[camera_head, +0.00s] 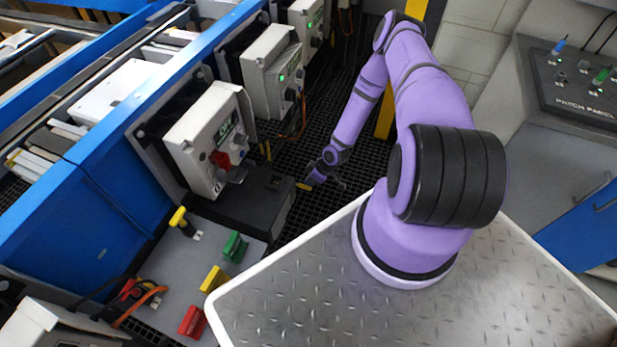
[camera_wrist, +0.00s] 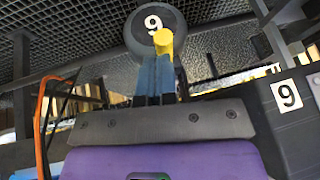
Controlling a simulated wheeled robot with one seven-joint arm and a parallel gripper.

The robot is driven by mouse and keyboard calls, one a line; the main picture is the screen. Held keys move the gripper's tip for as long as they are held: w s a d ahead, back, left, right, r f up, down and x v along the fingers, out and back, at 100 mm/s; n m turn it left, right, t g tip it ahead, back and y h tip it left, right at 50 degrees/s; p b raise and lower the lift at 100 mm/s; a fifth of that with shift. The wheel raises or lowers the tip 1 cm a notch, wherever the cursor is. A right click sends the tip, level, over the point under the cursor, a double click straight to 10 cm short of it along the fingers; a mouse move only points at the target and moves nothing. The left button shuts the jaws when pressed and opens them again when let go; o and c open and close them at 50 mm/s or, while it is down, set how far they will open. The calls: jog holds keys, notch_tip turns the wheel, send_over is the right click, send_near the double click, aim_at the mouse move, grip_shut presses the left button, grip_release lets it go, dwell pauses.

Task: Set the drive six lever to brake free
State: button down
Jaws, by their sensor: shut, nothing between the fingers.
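A black drive box (camera_head: 235,212) sits below the nearest grey control box. A small yellow lever end (camera_head: 303,186) shows at its right side, by my gripper (camera_head: 316,178). In the wrist view my gripper (camera_wrist: 155,78) has its blue fingers shut together, empty. The yellow lever knob (camera_wrist: 165,42) is right at their tips; I cannot tell whether they touch. Behind it is a dark round disc (camera_wrist: 140,20) with a number, repeated on a white label (camera_wrist: 286,95). The number reads as 9 in this picture, but floor grating lies at the top, so the view looks upside down and it may be 6.
Grey control boxes (camera_head: 203,140) line the blue conveyor frame (camera_head: 112,190). An orange cable (camera_wrist: 40,115) hangs at left in the wrist view. Yellow, green and red handles (camera_head: 235,247) stand near my base. Dark floor grating (camera_head: 345,130) is open beyond the gripper.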

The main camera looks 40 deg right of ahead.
dwell(0.4)
jog(key=shift+r, duration=0.7)
